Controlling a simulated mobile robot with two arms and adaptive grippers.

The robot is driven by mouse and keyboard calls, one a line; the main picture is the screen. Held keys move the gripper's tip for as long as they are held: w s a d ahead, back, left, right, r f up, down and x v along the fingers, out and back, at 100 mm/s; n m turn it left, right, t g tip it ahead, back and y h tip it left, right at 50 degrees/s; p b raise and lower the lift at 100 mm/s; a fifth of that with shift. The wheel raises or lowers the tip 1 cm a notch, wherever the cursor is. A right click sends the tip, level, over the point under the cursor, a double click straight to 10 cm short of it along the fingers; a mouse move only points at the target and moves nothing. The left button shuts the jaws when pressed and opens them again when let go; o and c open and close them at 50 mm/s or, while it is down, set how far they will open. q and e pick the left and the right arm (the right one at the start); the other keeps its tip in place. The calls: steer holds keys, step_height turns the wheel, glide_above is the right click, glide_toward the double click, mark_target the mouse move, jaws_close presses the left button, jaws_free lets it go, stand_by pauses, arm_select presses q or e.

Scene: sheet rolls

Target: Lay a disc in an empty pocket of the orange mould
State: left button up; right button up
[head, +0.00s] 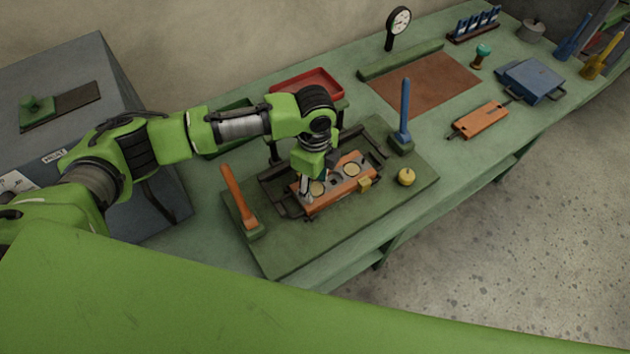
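The orange mould (341,194) lies on the dark press bed in the middle of the bench. Its top has several round pockets; a pale disc (317,188) shows in one near its left end and another pale disc (352,169) further right. Other pockets look dark and empty between and around them. My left gripper (305,190) points down over the left end of the mould, close to the left pale disc. Its fingers are small and partly hidden by my wrist, so I cannot tell whether they hold anything. My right gripper is not in view.
An orange lever (238,196) and a blue lever (404,115) stand on either side of the mould. A yellow knob (406,177) is at the right. A red tray (307,86) sits behind my arm. An orange plate (480,121) and a blue box (532,80) lie further right.

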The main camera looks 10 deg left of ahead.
arm_select(q)
steer(key=shift+f, duration=0.1)
steer(key=shift+r, duration=0.5)
step_height(320, 180, up, 11)
stand_by(0.9)
